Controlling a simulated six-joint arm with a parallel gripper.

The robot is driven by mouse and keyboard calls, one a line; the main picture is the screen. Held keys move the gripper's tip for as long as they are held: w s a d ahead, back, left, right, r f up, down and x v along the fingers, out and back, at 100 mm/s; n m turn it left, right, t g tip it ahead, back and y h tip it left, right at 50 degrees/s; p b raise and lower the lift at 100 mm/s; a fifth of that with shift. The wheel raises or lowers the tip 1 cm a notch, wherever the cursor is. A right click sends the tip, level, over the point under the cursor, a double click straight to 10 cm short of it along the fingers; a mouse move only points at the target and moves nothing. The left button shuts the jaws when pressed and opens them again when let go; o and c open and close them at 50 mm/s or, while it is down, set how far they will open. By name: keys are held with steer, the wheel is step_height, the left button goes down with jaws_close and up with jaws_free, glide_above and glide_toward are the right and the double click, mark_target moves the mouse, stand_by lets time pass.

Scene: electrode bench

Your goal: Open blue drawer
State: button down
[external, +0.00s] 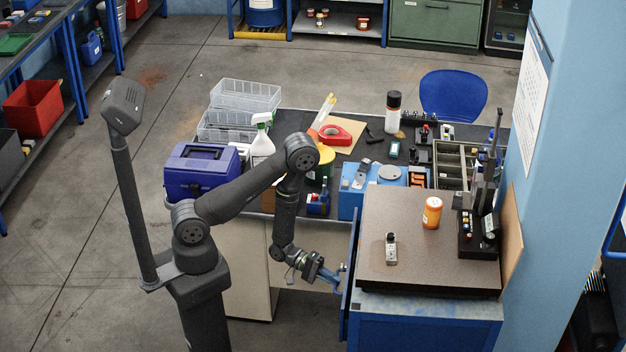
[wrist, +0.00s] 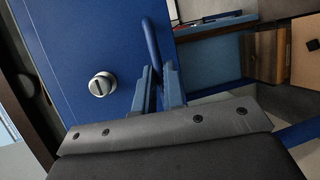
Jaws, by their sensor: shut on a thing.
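The blue drawer front (external: 351,285) is on the left side of the blue cabinet (external: 428,325) at the right in the external view. It appears to stand slightly out from the cabinet body. In the wrist view the blue drawer front (wrist: 75,50) fills the upper left, with a round silver lock (wrist: 102,85) and a blue bar handle (wrist: 151,42). My gripper (external: 340,276) is at the drawer front, and its blue-grey fingers (wrist: 159,80) are shut on the handle. The fingers hide the handle's lower part.
A brown board on the cabinet top (external: 400,260) carries an orange jar (external: 432,212), a small metal part (external: 391,248) and a dark stand (external: 480,230). The cluttered dark workbench (external: 290,125) lies behind my arm. The floor (external: 95,235) at the left is clear.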

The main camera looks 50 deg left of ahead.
steer(key=s+a, duration=1)
steer(key=shift+s+a, duration=0.2)
steer(key=c, duration=1.5)
jaws_free()
steer(key=shift+a, duration=0.15)
step_height(320, 180, up, 8)
steer(key=s+a, duration=0.1)
steer(key=a, duration=0.1)
steer(key=shift+a+f, duration=0.2)
steer(key=shift+s, duration=0.1)
